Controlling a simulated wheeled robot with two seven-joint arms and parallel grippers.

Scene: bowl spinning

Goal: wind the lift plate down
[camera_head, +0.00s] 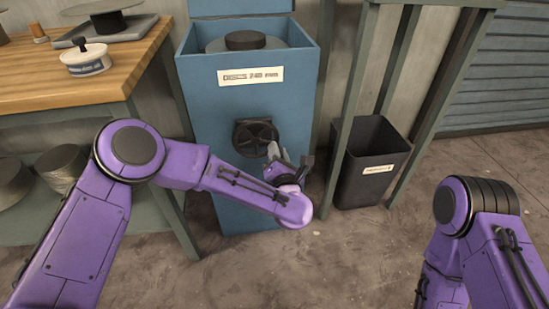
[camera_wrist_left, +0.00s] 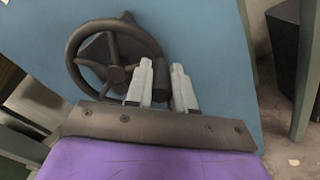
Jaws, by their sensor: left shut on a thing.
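A dark handwheel (camera_head: 250,137) sits on the front of a blue cabinet (camera_head: 212,120). The wheel shows large in the left wrist view (camera_wrist_left: 108,72). My left gripper (camera_head: 275,150) is at the wheel's right side. In the left wrist view its two pale fingers (camera_wrist_left: 166,72) stand either side of a dark grip at the wheel's rim and are shut on it. In the cabinet's open top lies a round grey plate (camera_head: 285,43) with a dark disc (camera_head: 245,40) on its middle. I cannot tell whether the grey plate is the lift plate. My right gripper is out of view.
A wooden bench (camera_head: 135,68) at left holds a white tub (camera_head: 86,60) and a grey tray (camera_head: 135,27). A black bin (camera_head: 365,170) stands right of the cabinet, among green frame legs. The floor in front is clear.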

